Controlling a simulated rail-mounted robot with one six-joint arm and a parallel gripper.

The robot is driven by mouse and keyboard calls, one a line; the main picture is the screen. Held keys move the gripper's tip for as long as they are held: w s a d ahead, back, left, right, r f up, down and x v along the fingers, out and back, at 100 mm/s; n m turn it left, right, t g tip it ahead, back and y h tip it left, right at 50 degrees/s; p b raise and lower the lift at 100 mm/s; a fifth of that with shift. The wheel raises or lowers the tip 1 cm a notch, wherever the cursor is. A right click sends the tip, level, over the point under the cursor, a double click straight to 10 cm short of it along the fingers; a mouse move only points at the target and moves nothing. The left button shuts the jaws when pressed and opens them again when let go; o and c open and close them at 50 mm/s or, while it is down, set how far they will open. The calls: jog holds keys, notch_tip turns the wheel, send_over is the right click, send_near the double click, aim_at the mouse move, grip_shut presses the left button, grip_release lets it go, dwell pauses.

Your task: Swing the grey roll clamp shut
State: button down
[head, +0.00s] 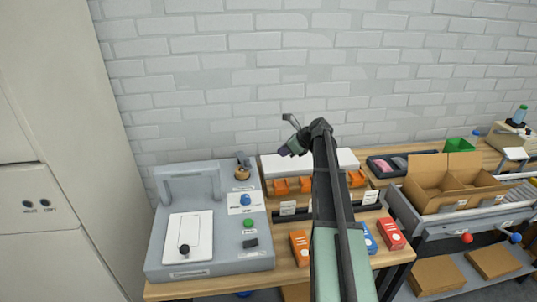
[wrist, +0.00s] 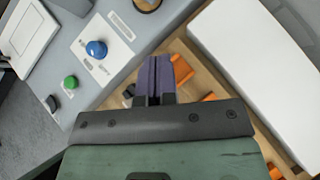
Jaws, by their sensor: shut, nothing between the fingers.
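A small grey upright piece (head: 243,159), which looks like the roll clamp, stands over a round brown roll end (head: 241,174) at the back right corner of the grey machine (head: 160,262). It appears raised, but its exact angle is too small to tell. In the wrist view only part of the brown round (wrist: 147,4) shows at the top edge, and the clamp is out of frame. My gripper (head: 284,151) is shut and empty, up in the air to the right of the clamp and apart from it. Its purple fingers (wrist: 155,62) are together in the wrist view.
A white box (head: 346,158) and orange holders (head: 281,187) lie below my gripper. Cardboard boxes (head: 462,185) stand right.

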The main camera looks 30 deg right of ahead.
aim_at(249, 163)
jog(key=shift+n, duration=0.5)
jog(key=b+x, duration=0.2)
jog(key=x, duration=0.2)
jog(key=a+r+b+x, duration=0.1)
jog(key=b+x, duration=0.1)
jog(key=x, duration=0.2)
jog(key=b+x, duration=0.2)
jog(key=x, duration=0.2)
jog(key=shift+w+a+r+b, duration=0.1)
jog(key=shift+w+a+b, duration=0.25)
jog(key=shift+a+b, duration=0.1)
jog(key=shift+w+a, duration=0.45)
jog(key=shift+w, duration=0.05)
jog(key=shift+s, duration=0.1)
